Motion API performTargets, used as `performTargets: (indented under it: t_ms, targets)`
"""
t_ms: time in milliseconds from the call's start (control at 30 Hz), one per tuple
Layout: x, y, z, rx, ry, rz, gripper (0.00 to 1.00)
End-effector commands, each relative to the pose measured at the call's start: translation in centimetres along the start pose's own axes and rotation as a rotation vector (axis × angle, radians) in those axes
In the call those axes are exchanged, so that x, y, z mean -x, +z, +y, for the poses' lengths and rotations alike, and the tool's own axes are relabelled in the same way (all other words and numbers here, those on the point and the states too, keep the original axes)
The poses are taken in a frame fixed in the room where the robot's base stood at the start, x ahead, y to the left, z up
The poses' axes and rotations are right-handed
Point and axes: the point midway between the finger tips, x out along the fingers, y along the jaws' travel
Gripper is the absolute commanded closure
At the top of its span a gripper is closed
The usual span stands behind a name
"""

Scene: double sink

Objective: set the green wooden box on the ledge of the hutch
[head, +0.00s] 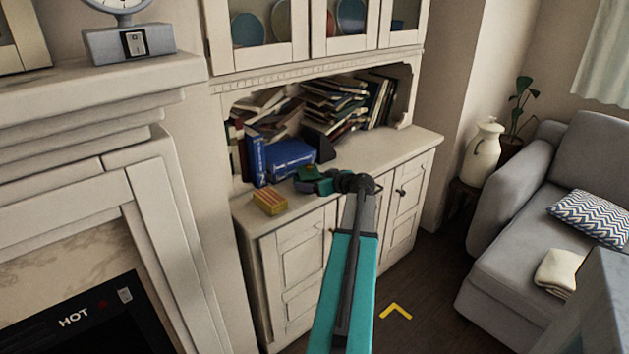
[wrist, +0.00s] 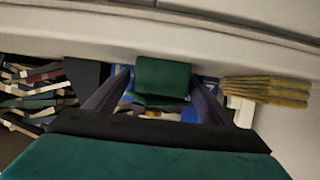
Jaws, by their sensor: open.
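The green wooden box (head: 309,172) is at the hutch's ledge (head: 378,150), in front of the blue books. In the wrist view the green box (wrist: 163,76) is between my gripper's two fingers, with its edge against the pale ledge surface (wrist: 60,35). My gripper (head: 313,182) is open around the box, a finger on either side. A gap shows beside each finger in the wrist view. The box's lower part is partly hidden by my gripper in the head view, so its contact with the ledge is hard to tell there.
Blue books (head: 289,160) stand and lie behind the box, with piled books (head: 335,105) further back. The ledge's right part is clear. A fireplace mantel (head: 100,85) is at left.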

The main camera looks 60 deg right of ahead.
Motion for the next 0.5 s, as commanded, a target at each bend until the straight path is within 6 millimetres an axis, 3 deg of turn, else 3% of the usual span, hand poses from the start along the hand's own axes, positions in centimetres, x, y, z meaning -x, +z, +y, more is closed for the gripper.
performTargets:
  t_ms: [500]
  targets:
    - [8.2, 0.1, -0.1, 0.000, 0.003, 0.001, 0.25]
